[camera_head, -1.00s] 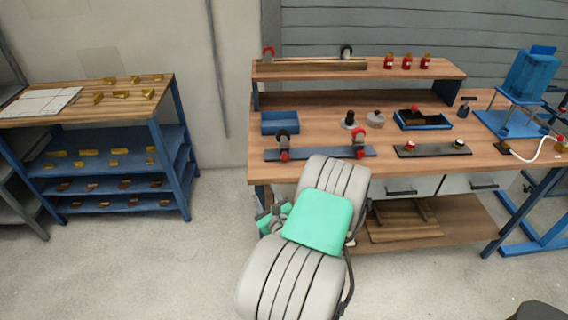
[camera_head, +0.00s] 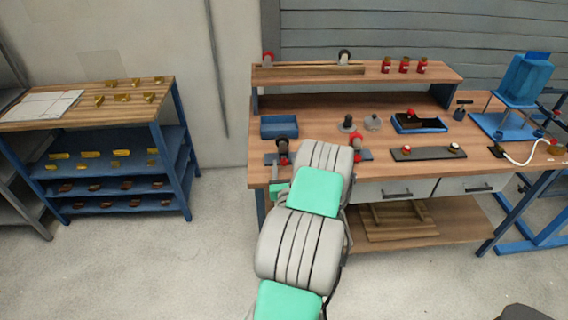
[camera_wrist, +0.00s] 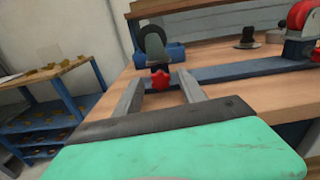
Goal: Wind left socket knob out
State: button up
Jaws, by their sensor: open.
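The left socket (camera_head: 282,143) stands at the left end of a blue bar (camera_head: 366,155) near the bench's front edge. It is a black ring with a red knob (camera_head: 284,160) low on its front. In the wrist view the star-shaped red knob (camera_wrist: 160,79) sits just beyond and between my fingertips, below the black ring (camera_wrist: 152,42). My gripper (camera_wrist: 160,88) is open, a finger on either side of the knob's line, with no clear contact. In the head view my arm hides most of the bar's middle.
The right socket (camera_head: 357,142) stands at the bar's other end and shows red in the wrist view (camera_wrist: 301,18). A blue tray (camera_head: 279,127) lies behind the left socket. A dark plate (camera_head: 428,154) lies to the right. A shelf rack (camera_head: 166,150) stands left, across open floor.

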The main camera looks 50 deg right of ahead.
jog(key=shift+d, duration=0.1)
grip_shut()
dwell(0.5)
